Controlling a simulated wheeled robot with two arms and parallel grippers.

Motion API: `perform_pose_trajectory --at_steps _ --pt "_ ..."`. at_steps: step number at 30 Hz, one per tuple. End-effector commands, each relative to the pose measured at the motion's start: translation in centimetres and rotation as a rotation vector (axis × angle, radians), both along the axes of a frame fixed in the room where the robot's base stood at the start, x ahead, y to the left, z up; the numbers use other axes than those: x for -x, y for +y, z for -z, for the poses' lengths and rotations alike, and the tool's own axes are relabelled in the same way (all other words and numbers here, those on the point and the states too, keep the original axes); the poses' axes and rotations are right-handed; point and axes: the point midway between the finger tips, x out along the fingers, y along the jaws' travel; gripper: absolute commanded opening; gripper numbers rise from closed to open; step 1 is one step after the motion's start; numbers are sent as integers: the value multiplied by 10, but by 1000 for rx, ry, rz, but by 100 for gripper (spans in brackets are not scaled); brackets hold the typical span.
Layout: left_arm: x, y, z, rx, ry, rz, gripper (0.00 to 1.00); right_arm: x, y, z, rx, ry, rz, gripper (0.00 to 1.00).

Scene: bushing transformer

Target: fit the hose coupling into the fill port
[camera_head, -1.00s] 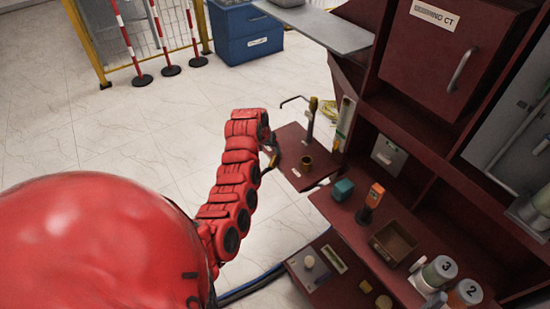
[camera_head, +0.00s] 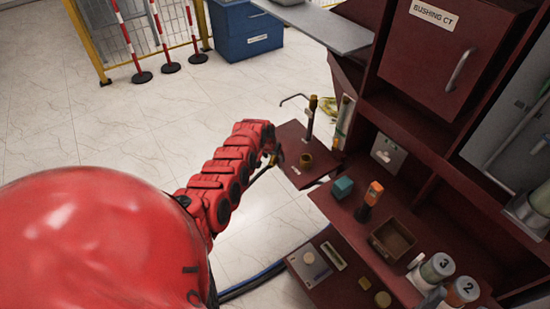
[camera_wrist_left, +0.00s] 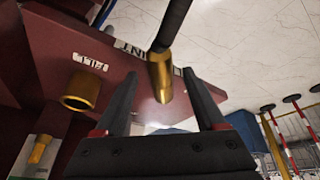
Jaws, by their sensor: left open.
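The hose coupling (camera_wrist_left: 160,78) is a brass sleeve on the end of a black hose (camera_wrist_left: 174,22) in the left wrist view. It shows between the two dark fingers of my left gripper (camera_wrist_left: 159,72), with a gap on each side; I see no clear contact. The fill port (camera_wrist_left: 82,91) is an open brass ring on the dark red panel, left of the fingers. In the head view the port (camera_head: 306,160) stands on a small red shelf, and my left gripper (camera_head: 274,157) is at that shelf's left edge. The coupling is hard to make out there. My right gripper is not shown.
A post with a thin hooked rod (camera_head: 310,120) rises behind the port. A red cabinet (camera_head: 440,50) stands at the right. A teal block (camera_head: 342,187), an orange-topped tool (camera_head: 372,195) and an open box (camera_head: 393,240) sit on its shelf.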

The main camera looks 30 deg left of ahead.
Motion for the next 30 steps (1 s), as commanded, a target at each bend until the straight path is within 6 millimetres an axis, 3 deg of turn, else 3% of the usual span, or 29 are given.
perform_pose_trajectory --at_steps 13,25,30 --pt "-3 2 7 0 -1 -5 72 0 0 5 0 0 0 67" --pt "-3 2 7 0 -1 -5 0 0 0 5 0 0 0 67" --pt "-3 2 7 0 -2 -5 0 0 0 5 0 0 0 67"
